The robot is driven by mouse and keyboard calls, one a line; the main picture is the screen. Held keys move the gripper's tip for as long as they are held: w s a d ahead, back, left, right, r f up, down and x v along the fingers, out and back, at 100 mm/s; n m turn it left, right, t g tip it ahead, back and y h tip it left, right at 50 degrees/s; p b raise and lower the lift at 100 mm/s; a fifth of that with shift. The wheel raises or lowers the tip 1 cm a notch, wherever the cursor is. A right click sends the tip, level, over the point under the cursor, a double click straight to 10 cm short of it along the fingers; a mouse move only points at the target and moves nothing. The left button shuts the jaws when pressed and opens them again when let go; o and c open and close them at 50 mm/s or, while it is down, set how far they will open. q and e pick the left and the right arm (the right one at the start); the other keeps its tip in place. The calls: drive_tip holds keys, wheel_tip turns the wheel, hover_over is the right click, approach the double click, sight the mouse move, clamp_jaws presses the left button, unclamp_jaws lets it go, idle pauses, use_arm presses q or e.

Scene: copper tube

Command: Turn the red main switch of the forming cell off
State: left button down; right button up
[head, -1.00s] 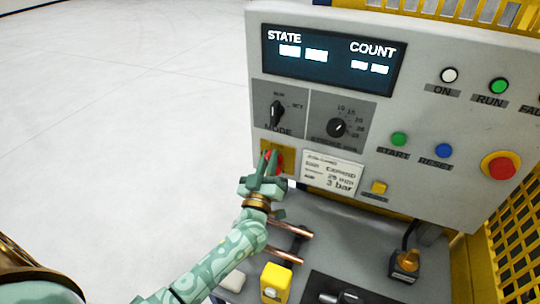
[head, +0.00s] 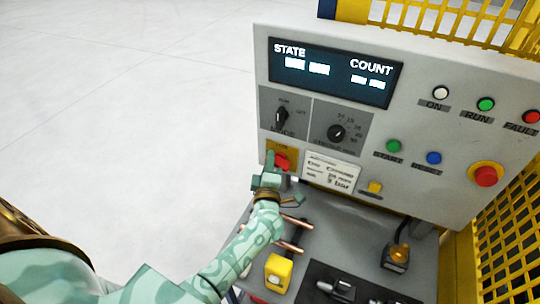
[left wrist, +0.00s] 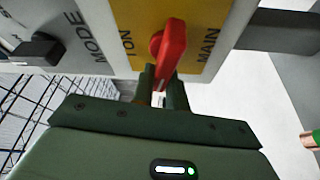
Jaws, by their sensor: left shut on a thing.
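The red main switch (head: 282,161) sits on a yellow plate at the lower left of the grey control panel. My left gripper (head: 272,160) is at the switch, its fingers around part of the red handle. In the left wrist view the red handle (left wrist: 172,48) stands on the yellow plate (left wrist: 201,35) between the prints "I ON" and "MAIN". Its free end points down toward my gripper (left wrist: 164,88), crosswise to "I ON". The fingers are shut on that end and partly hide it. My right gripper is out of view.
The black mode knob (head: 281,117) is just above the switch, and a white label card (head: 331,171) is to its right. A red stop button (head: 486,175) is at the right. Copper tubes (head: 291,247) and a yellow block (head: 278,272) lie below. Open floor is left.

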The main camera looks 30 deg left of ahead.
use_arm(q)
drive_tip(key=shift+f+n+g+p, duration=0.25)
drive_tip(key=shift+n+g+p, duration=0.4)
drive_tip(key=shift+n, duration=0.55)
drive_tip(key=shift+f, duration=0.1)
drive_tip(key=c, duration=1.4)
unclamp_jaws()
